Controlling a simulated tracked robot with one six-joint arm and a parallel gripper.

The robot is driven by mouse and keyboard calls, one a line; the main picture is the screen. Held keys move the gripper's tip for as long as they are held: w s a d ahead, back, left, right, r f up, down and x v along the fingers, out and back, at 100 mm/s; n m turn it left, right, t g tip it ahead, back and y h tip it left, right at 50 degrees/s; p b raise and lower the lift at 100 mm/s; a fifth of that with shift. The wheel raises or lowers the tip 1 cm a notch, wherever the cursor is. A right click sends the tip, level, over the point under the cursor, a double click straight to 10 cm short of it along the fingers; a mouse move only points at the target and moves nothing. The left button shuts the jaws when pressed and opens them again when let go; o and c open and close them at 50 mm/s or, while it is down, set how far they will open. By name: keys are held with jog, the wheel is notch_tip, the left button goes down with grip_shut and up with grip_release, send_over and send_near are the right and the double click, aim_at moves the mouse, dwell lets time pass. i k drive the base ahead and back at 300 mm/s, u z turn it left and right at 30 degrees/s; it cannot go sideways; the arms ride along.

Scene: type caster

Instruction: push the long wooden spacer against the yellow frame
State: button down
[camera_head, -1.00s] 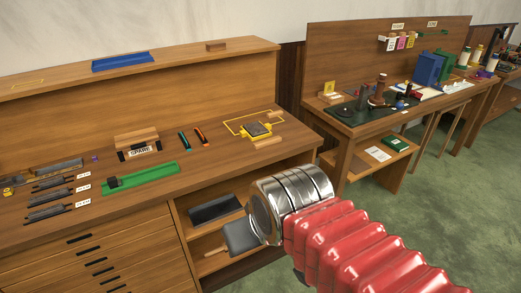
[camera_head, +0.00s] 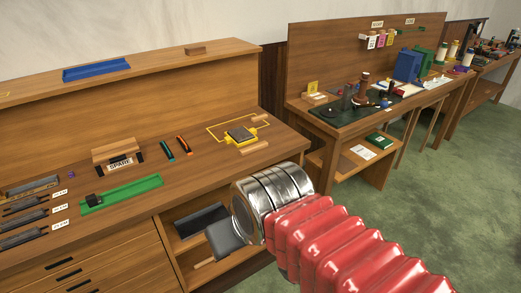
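The yellow frame (camera_head: 212,134) lies on the right part of the wooden bench top, an outline with a thicker yellow and grey block (camera_head: 240,134) at its near right side. A longer light wooden strip (camera_head: 254,147), likely the long spacer, lies just in front of that block; whether they touch I cannot tell. A shorter wooden piece (camera_head: 259,118) lies at the frame's back right. My gripper (camera_head: 224,240) is a dark grey end below and in front of the bench's right edge, away from the strips. Its fingers cannot be told apart.
A green tray (camera_head: 135,192), a block labelled SPARE (camera_head: 118,158) and orange and green pens (camera_head: 176,147) lie left of the frame. Open shelves (camera_head: 200,218) are under the bench top. A second cluttered desk (camera_head: 335,120) stands to the right.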

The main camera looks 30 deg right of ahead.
aim_at(260, 145)
jog(key=i, duration=0.85)
jog(key=u, duration=0.05)
